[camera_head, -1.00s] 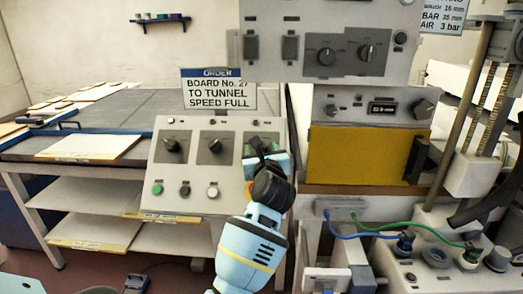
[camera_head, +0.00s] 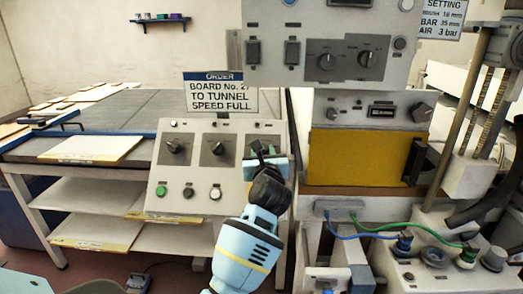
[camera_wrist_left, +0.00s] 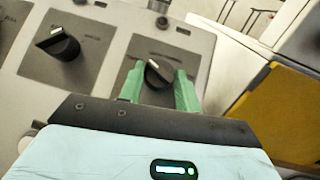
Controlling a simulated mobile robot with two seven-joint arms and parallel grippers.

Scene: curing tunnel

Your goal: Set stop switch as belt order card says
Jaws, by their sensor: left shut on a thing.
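The order card (camera_head: 221,99) stands behind the sloped control box (camera_head: 180,205) and reads "BOARD No. 27 TO TUNNEL SPEED FULL". The box has three rotary switches in a row: a left one (camera_head: 175,147), a middle one (camera_head: 217,148) and a right one, mostly hidden by my left gripper (camera_head: 266,158) in the head view. In the left wrist view my green fingers (camera_wrist_left: 158,88) are shut on the right switch knob (camera_wrist_left: 157,75). The middle switch (camera_wrist_left: 58,43) is beside it. The small switch labels are unreadable. My right gripper is out of view.
Push buttons (camera_head: 188,192) sit below the switches. A grey machine panel (camera_head: 330,55) with more knobs overhangs at upper right, above a yellow panel (camera_head: 355,158). Blue and green cables (camera_head: 435,231) run at lower right. A board (camera_head: 90,147) lies on the table at left.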

